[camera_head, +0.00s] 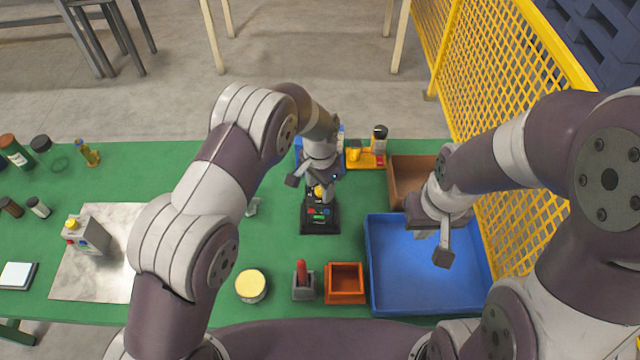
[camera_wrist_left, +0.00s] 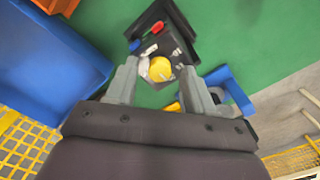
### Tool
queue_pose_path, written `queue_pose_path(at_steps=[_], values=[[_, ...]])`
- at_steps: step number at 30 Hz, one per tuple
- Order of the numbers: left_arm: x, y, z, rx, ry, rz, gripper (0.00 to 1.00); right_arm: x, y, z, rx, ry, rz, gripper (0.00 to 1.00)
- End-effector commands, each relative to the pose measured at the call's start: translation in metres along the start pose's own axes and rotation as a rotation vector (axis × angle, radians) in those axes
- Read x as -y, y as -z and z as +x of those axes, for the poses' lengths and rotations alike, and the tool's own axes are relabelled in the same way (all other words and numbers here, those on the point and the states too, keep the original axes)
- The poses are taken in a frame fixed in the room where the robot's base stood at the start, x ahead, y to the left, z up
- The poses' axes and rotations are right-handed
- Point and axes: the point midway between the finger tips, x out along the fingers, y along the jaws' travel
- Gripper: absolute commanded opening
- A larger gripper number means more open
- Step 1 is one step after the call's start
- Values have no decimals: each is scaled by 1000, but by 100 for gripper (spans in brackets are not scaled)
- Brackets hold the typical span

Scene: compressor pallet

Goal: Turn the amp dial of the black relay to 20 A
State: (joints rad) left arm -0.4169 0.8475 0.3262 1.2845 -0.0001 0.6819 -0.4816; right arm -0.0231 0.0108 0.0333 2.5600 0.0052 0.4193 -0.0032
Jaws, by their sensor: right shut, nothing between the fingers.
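The black relay (camera_head: 320,226) stands on the green table, with a yellow dial (camera_wrist_left: 159,69) on its face and small red and blue parts beside the dial. In the head view my left gripper (camera_head: 311,184) is over the far part of the relay and partly hides it. In the left wrist view the left gripper's fingers (camera_wrist_left: 158,80) are apart, with the dial between their tips; small gaps show beside it. The dial's marks are too small to read. My right gripper (camera_head: 436,247) is shut and empty above the blue bin.
The blue bin (camera_head: 378,300) lies right of the relay, with a brown bin (camera_head: 402,172) behind it. An orange box (camera_head: 345,292), a red-handled switch (camera_head: 302,285) and a yellow-topped round tub (camera_head: 251,286) stand in front. A yellow mesh fence (camera_head: 490,70) borders the right.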

Motion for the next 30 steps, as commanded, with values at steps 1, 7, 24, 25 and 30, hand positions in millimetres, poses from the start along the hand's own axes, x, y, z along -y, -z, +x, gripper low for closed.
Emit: queue_pose_path(at_steps=[1, 7, 24, 25, 30], values=[[0, 0, 0, 0, 0, 0, 53, 0, 0, 0, 0, 0, 0, 0], [0, 0, -1, 0, 0, 0, 53, 0, 0, 1, 0, 0, 0, 0], [0, 0, -125, 2, -1, 0, 53, 0, -1, 10, -1, 0, 0, 0], [0, 0, -127, 1, -1, 0, 53, 0, -1, 9, -1, 0, 0, 0], [0, 0, -127, 1, -1, 0, 53, 0, -1, 10, 0, 0, 0, 0]])
